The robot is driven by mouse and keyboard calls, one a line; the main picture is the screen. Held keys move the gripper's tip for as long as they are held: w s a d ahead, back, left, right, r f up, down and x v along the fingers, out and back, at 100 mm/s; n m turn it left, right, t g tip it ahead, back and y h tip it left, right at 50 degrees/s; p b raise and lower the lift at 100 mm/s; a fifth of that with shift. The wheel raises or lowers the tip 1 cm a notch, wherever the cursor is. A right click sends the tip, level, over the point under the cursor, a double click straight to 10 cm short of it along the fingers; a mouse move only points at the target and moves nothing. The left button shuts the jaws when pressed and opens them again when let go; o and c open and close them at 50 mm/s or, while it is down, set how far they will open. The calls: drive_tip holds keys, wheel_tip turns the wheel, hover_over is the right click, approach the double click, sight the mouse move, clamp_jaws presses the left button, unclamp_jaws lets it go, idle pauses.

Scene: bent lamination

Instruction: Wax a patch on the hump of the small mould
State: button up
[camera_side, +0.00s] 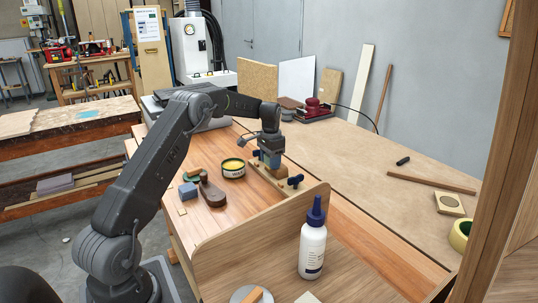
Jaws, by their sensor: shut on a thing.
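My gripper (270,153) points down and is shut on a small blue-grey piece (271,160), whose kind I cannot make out. It is over a pale wooden form (266,181) with dark blue knobs at its ends, which looks like the small mould. The gripper and the held piece cover the middle of this form, so the hump is mostly hidden. I cannot tell if the piece touches it. An open round tin of yellow wax (233,164) stands just left of the form.
A curved-top wooden panel (262,225) and a white bottle (313,246) stand in front. A red sander (316,110) sits behind.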

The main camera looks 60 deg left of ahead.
drive_tip(key=shift+w, duration=2.6)
drive_tip(key=shift+s, duration=2.9)
drive_tip(key=shift+s+a+f, duration=0.1)
drive_tip(key=shift+w, duration=3.1)
drive_tip(key=shift+s, duration=3)
drive_tip(key=shift+s+r, duration=0.1)
drive_tip(key=shift+r, duration=4)
